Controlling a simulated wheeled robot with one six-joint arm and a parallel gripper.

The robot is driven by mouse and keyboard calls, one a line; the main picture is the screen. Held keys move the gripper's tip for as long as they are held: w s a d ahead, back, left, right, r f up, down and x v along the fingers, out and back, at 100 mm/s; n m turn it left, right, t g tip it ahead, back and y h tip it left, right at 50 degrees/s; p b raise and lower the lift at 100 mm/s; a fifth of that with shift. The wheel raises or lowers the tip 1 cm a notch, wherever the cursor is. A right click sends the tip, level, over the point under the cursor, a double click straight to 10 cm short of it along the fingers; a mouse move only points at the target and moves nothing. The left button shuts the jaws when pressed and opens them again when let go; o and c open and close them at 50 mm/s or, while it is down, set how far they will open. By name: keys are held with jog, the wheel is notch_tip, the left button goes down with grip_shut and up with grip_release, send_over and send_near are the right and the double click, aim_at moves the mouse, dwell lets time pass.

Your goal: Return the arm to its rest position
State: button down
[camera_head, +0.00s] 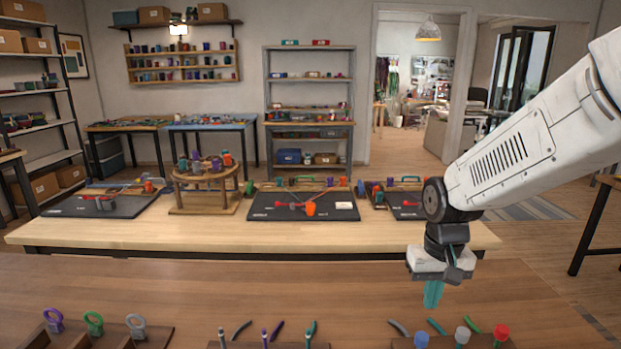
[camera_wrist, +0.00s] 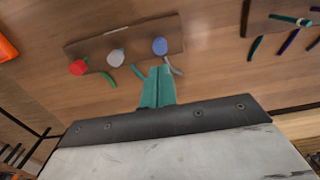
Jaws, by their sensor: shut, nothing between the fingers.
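My gripper (camera_head: 433,293) hangs from my white arm at the right of the head view, pointing down over the brown front table (camera_head: 330,290). Its teal fingers are together with nothing held. In the wrist view my gripper (camera_wrist: 158,85) shows its teal fingers closed, above the table and near a wooden rack (camera_wrist: 125,40). The rack carries a red, a grey and a blue capped piece. My fingers appear apart from the rack.
The front table also holds a rack with purple, green and grey ringed pieces (camera_head: 94,322) and a middle rack (camera_head: 267,344) with pliers-like tools. Behind is a light wooden table (camera_head: 150,236) with black boards and a round wooden stand (camera_head: 205,188). The front table's middle is clear.

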jog(key=s+d+r, duration=0.1)
jog(key=s+r, duration=0.2)
jog(key=s, duration=0.4)
jog(key=s+d+r+t, duration=0.1)
jog(key=s+r, duration=0.3)
jog(key=s, duration=0.3)
jog(key=s+d+r, duration=0.1)
jog(key=s+r, duration=0.2)
jog(key=s, duration=0.5)
jog(key=shift+r, duration=0.35)
